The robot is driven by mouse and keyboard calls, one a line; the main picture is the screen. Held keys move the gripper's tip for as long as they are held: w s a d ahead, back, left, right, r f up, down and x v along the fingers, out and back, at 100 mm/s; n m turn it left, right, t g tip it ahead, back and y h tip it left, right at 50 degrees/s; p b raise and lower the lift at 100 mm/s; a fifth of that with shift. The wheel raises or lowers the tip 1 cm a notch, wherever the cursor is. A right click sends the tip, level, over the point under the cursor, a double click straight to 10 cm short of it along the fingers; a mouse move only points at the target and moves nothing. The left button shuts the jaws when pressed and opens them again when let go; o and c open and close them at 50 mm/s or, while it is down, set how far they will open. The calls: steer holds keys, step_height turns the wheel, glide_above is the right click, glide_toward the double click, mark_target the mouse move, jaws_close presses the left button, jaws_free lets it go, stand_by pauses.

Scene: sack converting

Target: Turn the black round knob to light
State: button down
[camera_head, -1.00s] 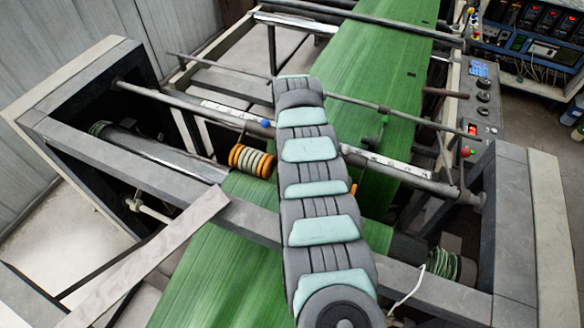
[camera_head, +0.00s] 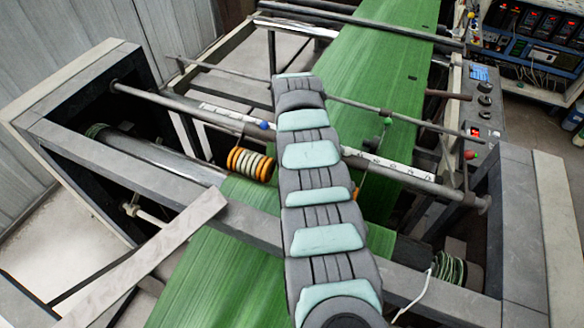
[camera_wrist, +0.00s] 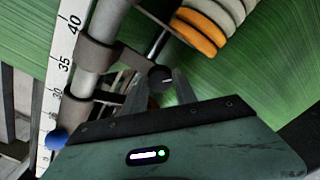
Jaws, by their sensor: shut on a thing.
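The black round knob (camera_wrist: 160,75) shows in the middle of the wrist view, at the end of a thin metal rod. A short pale mark is on its face. My gripper (camera_wrist: 161,88) comes up from below with its two grey fingers closed on the knob, one on each side. The fingertips partly cover it. In the head view my arm reaches away over the machine and hides the gripper and the knob.
Orange and white discs (camera_wrist: 210,25) stand close by; they also show in the head view (camera_head: 250,164). A scale bar (camera_wrist: 62,60) and a blue ball (camera_wrist: 55,139) lie left. Green web (camera_head: 215,280) runs beneath. A control panel (camera_head: 484,100) stands right.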

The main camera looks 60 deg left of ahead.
stand_by(0.3)
steer(key=c, duration=1)
jaws_free()
steer(key=shift+o, duration=0.2)
step_height(320, 180, up, 11)
steer(key=shift+f, duration=0.1)
